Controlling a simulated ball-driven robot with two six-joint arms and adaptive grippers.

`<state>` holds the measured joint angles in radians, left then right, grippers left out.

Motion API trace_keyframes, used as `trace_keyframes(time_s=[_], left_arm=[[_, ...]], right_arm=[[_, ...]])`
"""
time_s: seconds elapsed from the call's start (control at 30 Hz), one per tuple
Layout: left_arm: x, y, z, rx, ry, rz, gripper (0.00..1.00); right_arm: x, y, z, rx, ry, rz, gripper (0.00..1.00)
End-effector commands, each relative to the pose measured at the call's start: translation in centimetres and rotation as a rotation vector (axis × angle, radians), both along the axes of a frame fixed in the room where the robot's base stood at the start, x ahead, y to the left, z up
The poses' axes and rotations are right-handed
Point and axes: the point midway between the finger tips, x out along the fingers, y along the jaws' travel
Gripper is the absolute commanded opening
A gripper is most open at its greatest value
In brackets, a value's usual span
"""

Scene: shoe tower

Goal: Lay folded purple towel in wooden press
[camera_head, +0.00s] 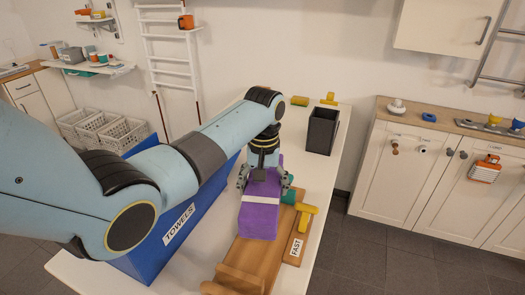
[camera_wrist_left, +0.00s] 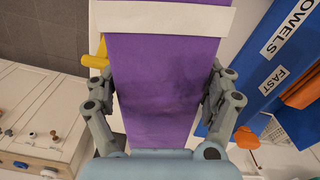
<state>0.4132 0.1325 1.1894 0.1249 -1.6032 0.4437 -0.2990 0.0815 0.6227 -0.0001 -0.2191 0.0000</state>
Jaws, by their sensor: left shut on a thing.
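The folded purple towel (camera_head: 260,218) has a white band across it and shows large in the left wrist view (camera_wrist_left: 160,80). My left gripper (camera_head: 261,180) is shut on the towel, with a finger on each side of it. The wooden press (camera_head: 243,262) lies on the white table below the towel, with a raised wooden part at its near end. The towel is over the press in the head view; I cannot tell whether it touches the wood. The towel and my gripper hide part of the press. My right gripper is not in view.
A blue bin labelled TOWELS (camera_head: 180,225) stands left of the press. A yellow handle (camera_head: 306,214) and a FAST label (camera_head: 295,248) are at the press's right side. A black box (camera_head: 322,130) stands at the table's far end. A teal object (camera_head: 289,196) is beside the towel.

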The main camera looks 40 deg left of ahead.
Motion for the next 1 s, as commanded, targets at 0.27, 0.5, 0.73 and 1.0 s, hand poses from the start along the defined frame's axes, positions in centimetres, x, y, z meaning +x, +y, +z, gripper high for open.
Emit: trace_keyframes(time_s=[0.27, 0.5, 0.73, 1.0], left_arm=[[-0.6, -0.1, 1.4, 0.002, 0.001, -0.216, 0.41], [-0.7, -0.1, -0.5, 0.002, 0.001, -0.233, 0.41], [-0.7, -0.1, -3.0, 0.002, 0.000, -0.231, 0.41], [-0.7, -0.1, -5.6, 0.002, 0.000, -0.231, 0.41]], right_arm=[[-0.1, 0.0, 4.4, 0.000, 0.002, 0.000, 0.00], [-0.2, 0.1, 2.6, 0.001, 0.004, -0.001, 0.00], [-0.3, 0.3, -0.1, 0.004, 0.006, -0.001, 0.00], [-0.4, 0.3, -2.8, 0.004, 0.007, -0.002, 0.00]])
